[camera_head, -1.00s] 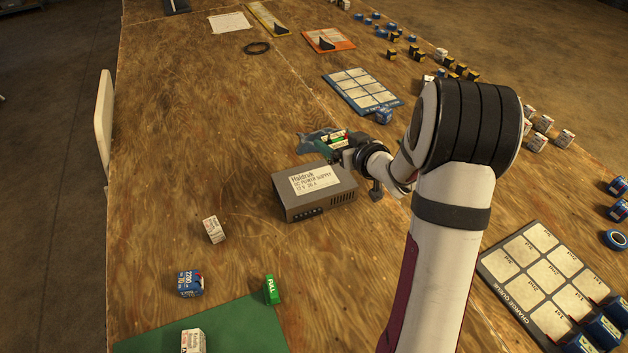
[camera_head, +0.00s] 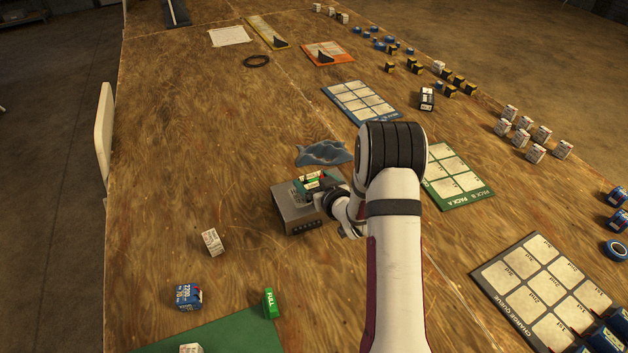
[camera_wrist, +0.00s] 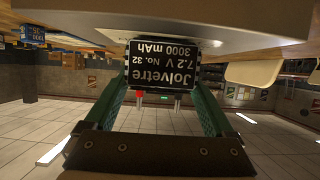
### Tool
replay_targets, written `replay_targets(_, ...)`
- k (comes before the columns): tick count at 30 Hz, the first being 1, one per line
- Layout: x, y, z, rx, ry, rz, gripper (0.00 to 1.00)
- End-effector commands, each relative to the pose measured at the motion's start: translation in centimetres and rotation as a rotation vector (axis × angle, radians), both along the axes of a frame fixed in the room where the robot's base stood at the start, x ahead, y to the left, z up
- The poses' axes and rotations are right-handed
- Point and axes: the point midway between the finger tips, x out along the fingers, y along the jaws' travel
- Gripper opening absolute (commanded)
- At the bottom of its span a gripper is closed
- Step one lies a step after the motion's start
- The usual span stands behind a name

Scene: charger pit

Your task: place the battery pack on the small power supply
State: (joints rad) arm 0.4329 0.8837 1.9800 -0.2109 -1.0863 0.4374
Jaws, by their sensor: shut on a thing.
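The small power supply (camera_head: 292,216) is a grey box on the plywood table, left of my arm in the head view. My gripper (camera_head: 312,184) is over its top and partly hides it and its label. In the wrist view my gripper (camera_wrist: 163,100) has its green fingers shut on the battery pack (camera_wrist: 163,66), whose dark label reads Jolvetre, 7.2 V, No. 32, 3000 mAh. A red and a dark terminal show on the pack. A pale grey surface fills the space just beyond it. I cannot tell whether the pack touches the supply.
A crumpled blue-grey cloth (camera_head: 324,153) lies just behind the supply. A white block (camera_head: 212,242), a blue pack (camera_head: 188,297) and a green FULL tag (camera_head: 271,303) stand at front left. A green grid mat (camera_head: 457,178) lies right of my arm. The table's left middle is clear.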

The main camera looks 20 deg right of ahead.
Motion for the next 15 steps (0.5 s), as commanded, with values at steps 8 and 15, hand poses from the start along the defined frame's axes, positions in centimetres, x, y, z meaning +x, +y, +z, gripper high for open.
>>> replay_targets(8,0.04,-0.05,-0.05,-0.001,-0.003,0.000,0.02)
replay_targets(15,0.00,-0.04,-0.23,0.000,-0.002,0.000,1.00)
